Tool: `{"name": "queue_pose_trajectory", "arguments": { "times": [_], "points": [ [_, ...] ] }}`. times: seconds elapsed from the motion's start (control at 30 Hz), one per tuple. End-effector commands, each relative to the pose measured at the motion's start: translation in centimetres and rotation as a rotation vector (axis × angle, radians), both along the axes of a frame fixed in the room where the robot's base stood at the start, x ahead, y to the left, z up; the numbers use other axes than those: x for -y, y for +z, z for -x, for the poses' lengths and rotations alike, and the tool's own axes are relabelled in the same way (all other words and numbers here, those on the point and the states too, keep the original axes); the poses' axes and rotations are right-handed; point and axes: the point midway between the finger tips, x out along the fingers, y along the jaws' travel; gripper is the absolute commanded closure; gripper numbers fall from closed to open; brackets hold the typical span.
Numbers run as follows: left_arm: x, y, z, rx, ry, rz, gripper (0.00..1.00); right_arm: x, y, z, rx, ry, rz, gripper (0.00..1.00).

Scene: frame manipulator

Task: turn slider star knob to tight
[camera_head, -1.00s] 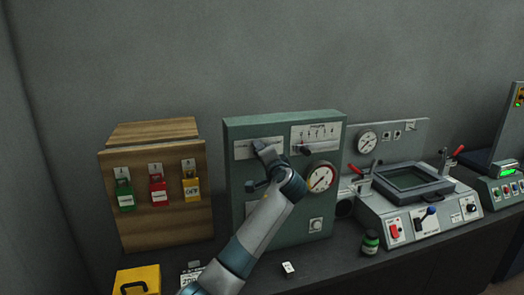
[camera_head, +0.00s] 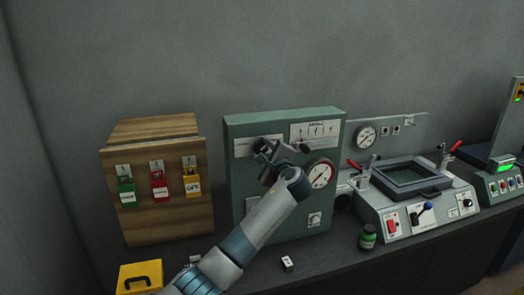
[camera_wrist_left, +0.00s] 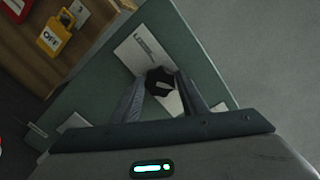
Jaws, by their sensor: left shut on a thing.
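The green panel box (camera_head: 240,118) stands on the bench with a white slider plate (camera_head: 243,148) at its upper left. A black star-shaped knob (camera_wrist_left: 159,80) shows in the left wrist view, in front of a white plate on the green face. My left gripper (camera_head: 264,148) is at the slider plate, and in the left wrist view its two fingers (camera_wrist_left: 160,90) are on either side of the knob, shut on it. In the head view the gripper hides the knob. The knob's marking, if any, is too small to read. My right gripper is not in view.
A round gauge (camera_head: 320,174) and a scale plate (camera_head: 315,132) with a dark knob sit right of my gripper. A wooden box (camera_head: 150,224) with coloured padlocks stands left. A green jar (camera_head: 367,237), small white block (camera_head: 288,263) and yellow box (camera_head: 139,275) are on the bench.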

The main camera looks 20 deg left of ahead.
Motion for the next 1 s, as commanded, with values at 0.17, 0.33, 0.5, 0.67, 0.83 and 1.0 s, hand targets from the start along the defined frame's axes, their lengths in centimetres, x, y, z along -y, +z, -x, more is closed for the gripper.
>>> {"name": "queue_pose_trajectory", "arguments": {
  "times": [0.17, 0.33, 0.5, 0.67, 0.83, 1.0],
  "points": [
    [0.04, -0.20, -0.03, -0.089, 0.001, -0.126, 0.83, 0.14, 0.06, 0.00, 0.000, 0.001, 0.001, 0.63],
    [0.11, -0.23, -0.05, -0.154, 0.000, -0.222, 0.83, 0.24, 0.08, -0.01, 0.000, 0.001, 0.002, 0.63],
    [0.14, -0.23, -0.07, -0.195, 0.000, -0.282, 0.83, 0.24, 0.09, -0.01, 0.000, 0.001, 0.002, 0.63],
    [0.18, -0.25, -0.07, -0.214, -0.001, -0.309, 0.83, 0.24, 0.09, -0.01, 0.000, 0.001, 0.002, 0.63],
    [0.19, -0.26, -0.07, -0.219, 0.000, -0.315, 0.83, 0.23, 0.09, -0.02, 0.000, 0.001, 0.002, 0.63],
    [0.17, -0.28, -0.07, -0.219, 0.000, -0.315, 0.83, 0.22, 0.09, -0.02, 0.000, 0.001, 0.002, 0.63]
  ]
}}
